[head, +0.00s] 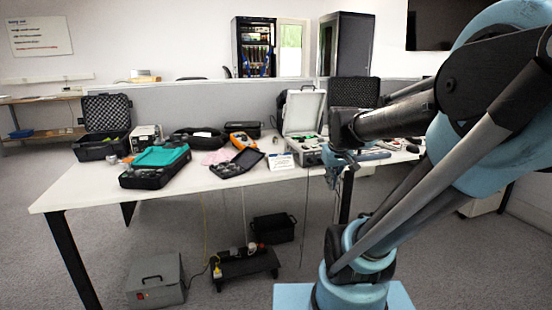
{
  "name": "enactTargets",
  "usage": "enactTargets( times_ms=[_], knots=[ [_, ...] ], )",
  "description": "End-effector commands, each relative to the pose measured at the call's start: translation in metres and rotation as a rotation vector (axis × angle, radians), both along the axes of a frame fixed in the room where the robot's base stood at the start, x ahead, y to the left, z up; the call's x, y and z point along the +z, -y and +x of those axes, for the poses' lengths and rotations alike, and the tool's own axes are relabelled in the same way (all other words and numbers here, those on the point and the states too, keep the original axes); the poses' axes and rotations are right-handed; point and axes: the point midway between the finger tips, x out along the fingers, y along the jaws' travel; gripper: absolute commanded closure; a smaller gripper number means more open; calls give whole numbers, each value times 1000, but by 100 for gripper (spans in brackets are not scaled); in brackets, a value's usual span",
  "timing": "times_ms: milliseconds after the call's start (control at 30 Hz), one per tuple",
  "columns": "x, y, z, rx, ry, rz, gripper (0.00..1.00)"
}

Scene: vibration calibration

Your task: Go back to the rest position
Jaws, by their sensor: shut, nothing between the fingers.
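My gripper (345,163) is at the end of my blue and black arm, in front of the right half of the table's front edge in the head view. It is small here and partly covered by its own links. Its fingers look closed, with nothing seen held in them. It hangs apart from the things on the white table (90,187). My arm hides part of the table's right end.
On the table are an open black case (100,148), a teal-topped bag (160,160), an orange device (240,140) and a small white card (281,161). Below are a grey box (155,281), a black stand (245,266) and a black crate (273,229). A grey partition runs behind the table.

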Motion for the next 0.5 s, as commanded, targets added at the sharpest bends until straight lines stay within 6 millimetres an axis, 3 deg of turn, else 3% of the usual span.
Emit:
enactTargets(
  times_ms=[100, 300, 500],
  knots=[
    [-22, 0, -41, -50, -44, 19, 100],
    [-58, 1, -98, -134, -113, 44, 100],
    [-82, 1, -131, -187, -155, 58, 100]
  ],
)
